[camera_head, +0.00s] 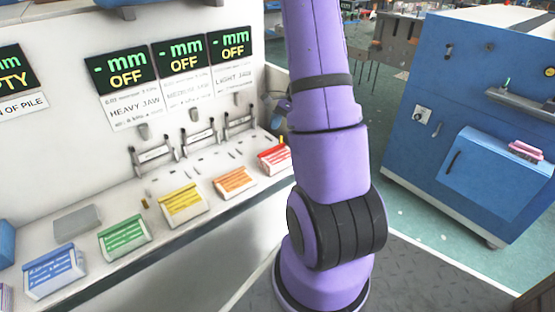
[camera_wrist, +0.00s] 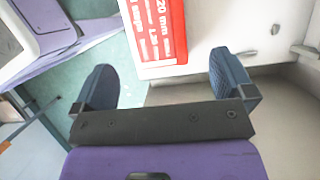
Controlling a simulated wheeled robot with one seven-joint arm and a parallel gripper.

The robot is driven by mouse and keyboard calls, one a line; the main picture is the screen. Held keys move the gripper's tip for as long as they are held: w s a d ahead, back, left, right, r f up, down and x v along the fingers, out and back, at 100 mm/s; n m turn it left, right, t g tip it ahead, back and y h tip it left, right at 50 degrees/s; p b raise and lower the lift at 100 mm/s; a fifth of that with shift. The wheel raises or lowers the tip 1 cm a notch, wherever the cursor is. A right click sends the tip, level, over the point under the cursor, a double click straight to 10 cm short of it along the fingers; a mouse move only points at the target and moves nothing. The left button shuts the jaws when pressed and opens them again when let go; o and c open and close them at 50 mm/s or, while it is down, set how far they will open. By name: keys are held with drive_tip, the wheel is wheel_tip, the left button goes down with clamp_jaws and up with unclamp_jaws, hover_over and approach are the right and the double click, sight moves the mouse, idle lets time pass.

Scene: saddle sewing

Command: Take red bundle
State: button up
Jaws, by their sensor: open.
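The red bundle (camera_head: 274,158) sits at the right end of a row of coloured bundles on the white bench, partly hidden behind my purple arm in the head view. In the wrist view the red bundle (camera_wrist: 157,30) shows large at the top, with white lettering including "20 mm". My gripper (camera_wrist: 167,78) is open, with its two dark blue fingers apart. The near end of the bundle lies just ahead of the gap between the fingers, and nothing is held.
Orange (camera_head: 235,181), yellow (camera_head: 182,204), green (camera_head: 125,237) and blue (camera_head: 54,273) bundles line the bench edge to the left. Jaw gauges (camera_head: 196,138) and "OFF" displays (camera_head: 184,64) stand behind. A blue cabinet (camera_head: 460,110) is at the right, across open floor.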

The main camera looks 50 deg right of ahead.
sight(278, 154)
drive_tip(key=shift+x, duration=4.65)
drive_tip(key=shift+s+f, duration=0.1)
drive_tip(key=shift+f, duration=0.15)
drive_tip(key=c, duration=1.1)
